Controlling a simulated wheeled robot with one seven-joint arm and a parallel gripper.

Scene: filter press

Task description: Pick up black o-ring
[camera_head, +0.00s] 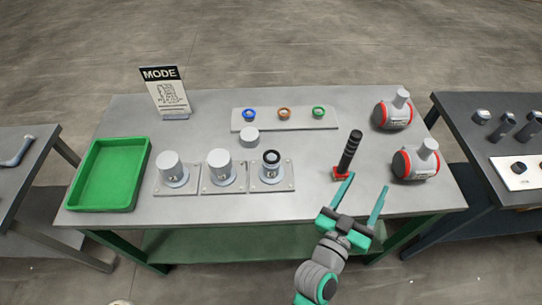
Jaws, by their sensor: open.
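A black o-ring (271,156) appears to sit on top of the rightmost of three grey housings, the one with its top uncovered. That housing (271,172) stands on a square base plate near the middle of the grey table (320,205). My gripper (368,182) is open, with its teal fingers spread and nothing between them. It is over the front right part of the table, to the right of the o-ring and apart from it.
A black-handled tool with a red base (348,155) stands near the left finger. A loose grey cap (249,137) lies behind the housings. Blue, orange and green rings sit on a back plate (265,125). A green tray (82,204) is left; two red-banded grey parts (405,165) are right.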

